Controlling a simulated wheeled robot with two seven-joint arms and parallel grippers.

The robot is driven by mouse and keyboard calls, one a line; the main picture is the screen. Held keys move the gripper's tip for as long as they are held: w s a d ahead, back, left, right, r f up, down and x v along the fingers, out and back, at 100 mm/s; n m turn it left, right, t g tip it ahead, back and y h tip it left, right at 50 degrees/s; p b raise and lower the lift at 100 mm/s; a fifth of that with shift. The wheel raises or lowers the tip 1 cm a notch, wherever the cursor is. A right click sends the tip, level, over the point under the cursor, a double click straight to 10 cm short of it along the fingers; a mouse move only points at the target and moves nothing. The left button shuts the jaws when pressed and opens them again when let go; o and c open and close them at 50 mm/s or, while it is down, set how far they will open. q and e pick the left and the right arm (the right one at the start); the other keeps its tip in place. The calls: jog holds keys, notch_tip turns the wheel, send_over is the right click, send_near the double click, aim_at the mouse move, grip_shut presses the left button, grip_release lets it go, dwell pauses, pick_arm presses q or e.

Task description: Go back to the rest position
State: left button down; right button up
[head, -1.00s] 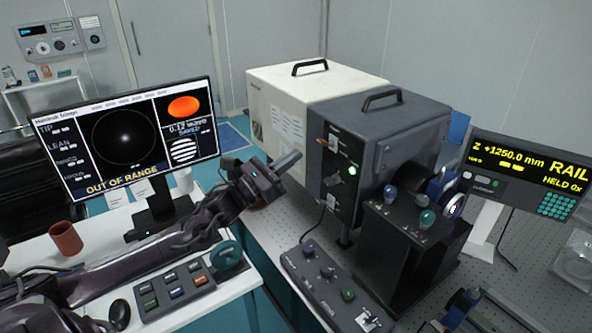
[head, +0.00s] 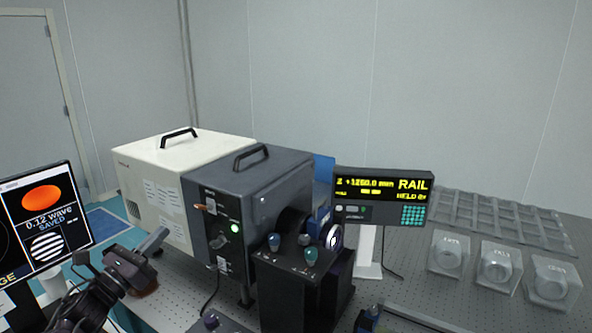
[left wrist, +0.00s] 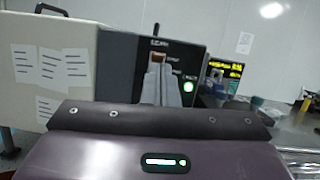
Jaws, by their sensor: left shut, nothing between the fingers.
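My left gripper (head: 155,241) is at the lower left of the head view, in front of the cream side of the instrument box (head: 160,195). Its fingers are together with nothing between them. In the left wrist view the shut fingers (left wrist: 161,86) point toward the dark front panel (left wrist: 122,65), which has a lit green lamp. I cannot tell the exact gap to the panel. My right gripper is in neither view now.
The monitor (head: 45,222) stands at the left edge. A rail readout (head: 383,198) stands behind a dark knobbed unit (head: 290,268). Several clear-topped cases (head: 497,270) and a grey tray (head: 490,218) lie on the perforated table at right, with bare surface between.

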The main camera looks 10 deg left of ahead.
pick_arm(q)
jog(key=s+d+f+n+g+y, duration=0.3)
jog(key=s+d+f+n+y, duration=0.15)
jog(key=f+n, duration=0.55)
jog(key=s+d+f+n+g+y, duration=0.4)
jog(key=f+n, duration=0.4)
jog(key=n, duration=0.4)
jog(key=s+d+f+n+g, duration=0.2)
jog(key=s+d+n+g, duration=0.3)
jog(key=s+n, duration=0.4)
jog(key=s+d+f+n+g, duration=0.2)
jog(key=s+d+n+g, duration=0.35)
jog(key=s, duration=0.55)
jog(key=s+d+f+x, duration=0.1)
jog(key=s+x, duration=0.2)
jog(key=x, duration=1.2)
jog(key=s+x, duration=0.3)
jog(key=x, duration=1.1)
jog(key=s+a+f, duration=0.2)
jog(key=s+f, duration=0.8)
jog(key=s+a+f+g+b, duration=0.1)
jog(key=s+a+f, duration=0.1)
jog(key=s+f, duration=0.8)
jog(key=shift+s+f, duration=0.25)
jog(key=shift+s, duration=0.3)
jog(key=shift+a+g+h, duration=0.1)
jog(key=shift+g+h, duration=0.15)
